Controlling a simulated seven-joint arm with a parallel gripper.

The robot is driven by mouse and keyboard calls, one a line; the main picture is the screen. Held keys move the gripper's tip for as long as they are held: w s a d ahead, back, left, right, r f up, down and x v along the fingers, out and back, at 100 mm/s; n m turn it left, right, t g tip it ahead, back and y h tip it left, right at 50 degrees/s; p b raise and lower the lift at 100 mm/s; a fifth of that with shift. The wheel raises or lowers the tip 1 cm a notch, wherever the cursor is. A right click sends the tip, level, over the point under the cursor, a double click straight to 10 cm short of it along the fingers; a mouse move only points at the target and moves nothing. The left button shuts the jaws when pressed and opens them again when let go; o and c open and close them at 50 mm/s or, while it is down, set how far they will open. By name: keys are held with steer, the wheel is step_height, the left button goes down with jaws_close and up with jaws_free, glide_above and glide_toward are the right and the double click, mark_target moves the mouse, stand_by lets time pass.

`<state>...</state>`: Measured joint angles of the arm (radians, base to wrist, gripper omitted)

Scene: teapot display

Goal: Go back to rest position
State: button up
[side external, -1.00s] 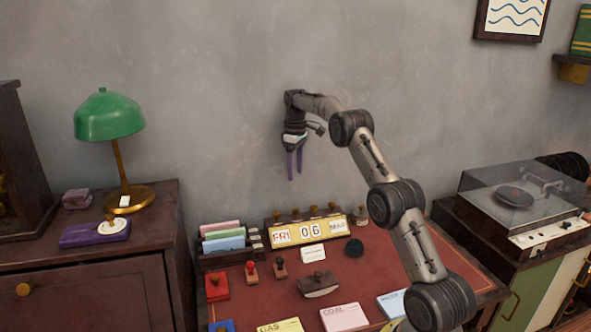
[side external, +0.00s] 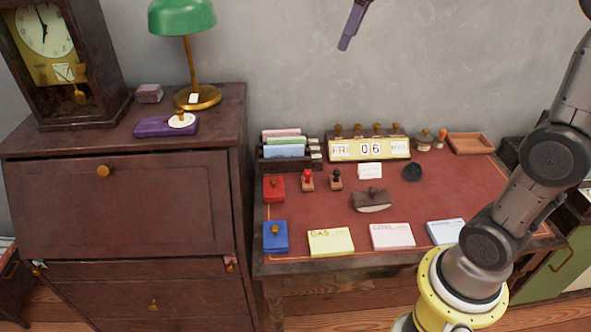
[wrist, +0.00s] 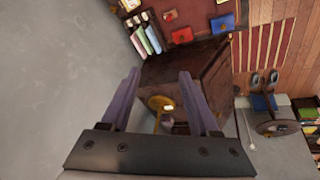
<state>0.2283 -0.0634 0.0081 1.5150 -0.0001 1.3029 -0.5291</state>
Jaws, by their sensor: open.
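My gripper is mostly out of the top of the side external view, where only a purple finger (side external: 352,27) hangs against the grey wall above the desk. In the wrist view both purple fingers of my gripper (wrist: 159,75) show, spread apart with nothing held between them. The gripper is high and clear of the desk (side external: 315,208). Its body and the upper part of my arm are cut off.
A green lamp (side external: 183,17) and a purple stamp pad (side external: 152,127) stand on the wooden cabinet (side external: 130,205) at left, beside a clock (side external: 45,35). The desk holds a yellow calendar (side external: 368,149), a card rack (side external: 285,152), stamps, a rocker blotter (side external: 371,201) and paper pads.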

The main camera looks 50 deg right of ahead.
steer(key=s+a, duration=0.5)
steer(key=s, duration=0.2)
steer(key=s+a+f+m+t+y, duration=0.1)
steer(key=s+a+f+m, duration=0.2)
steer(key=s+f, duration=1)
step_height(320, 180, down, 2)
steer(key=shift+a+f, duration=0.25)
stand_by(0.5)
